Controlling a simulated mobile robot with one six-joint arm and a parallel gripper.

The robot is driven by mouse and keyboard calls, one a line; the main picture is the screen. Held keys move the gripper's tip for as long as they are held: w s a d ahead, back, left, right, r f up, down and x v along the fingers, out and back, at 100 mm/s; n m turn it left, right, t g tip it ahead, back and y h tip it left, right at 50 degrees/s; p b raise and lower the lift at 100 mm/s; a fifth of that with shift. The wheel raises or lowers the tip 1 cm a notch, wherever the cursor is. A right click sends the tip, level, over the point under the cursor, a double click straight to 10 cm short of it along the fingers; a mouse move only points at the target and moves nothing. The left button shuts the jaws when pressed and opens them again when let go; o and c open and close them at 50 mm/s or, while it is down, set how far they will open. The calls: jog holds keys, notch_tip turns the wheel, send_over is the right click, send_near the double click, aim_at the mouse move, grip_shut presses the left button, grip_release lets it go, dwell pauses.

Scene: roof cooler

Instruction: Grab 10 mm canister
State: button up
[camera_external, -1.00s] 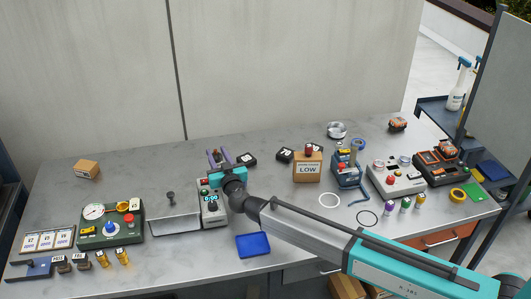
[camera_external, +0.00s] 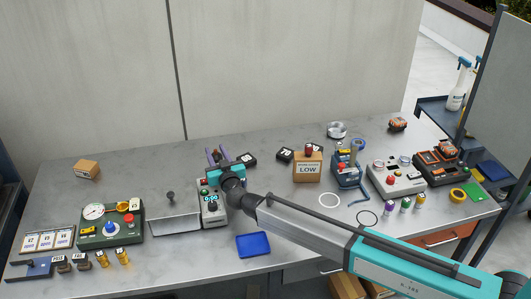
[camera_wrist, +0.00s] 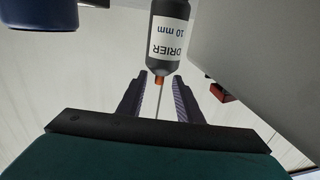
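In the wrist view a dark canister (camera_wrist: 168,35) shows at top centre, with a white label reading "DRIER 10 mm" upside down. It has an orange tip and a thin pale rod reaching toward my gripper. My gripper (camera_wrist: 155,82) is open, with one dark finger on each side of the rod and orange tip. Gaps show on both sides, and the canister's body lies at or past the fingertips. In the external view my gripper (camera_external: 217,152) has its purple fingers apart above the back of the grey display box (camera_external: 213,215).
A "78" block (camera_external: 285,154) and the "LOW" box (camera_external: 307,171) stand farther right. A blue tray (camera_external: 253,246) lies in front. The back left tabletop is mostly clear.

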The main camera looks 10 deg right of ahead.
jog(key=shift+w, duration=0.1)
jog(key=shift+w+a+p, duration=0.15)
jog(key=shift+w+p, duration=0.6)
jog(key=shift+w, duration=0.05)
jog(key=shift+w+a+f+p, duration=0.1)
jog(key=shift+w+a+p, duration=0.1)
jog(key=shift+w+p, duration=1.15)
jog(key=shift+w+b, duration=0.35)
jog(key=shift+b, duration=0.1)
grip_shut()
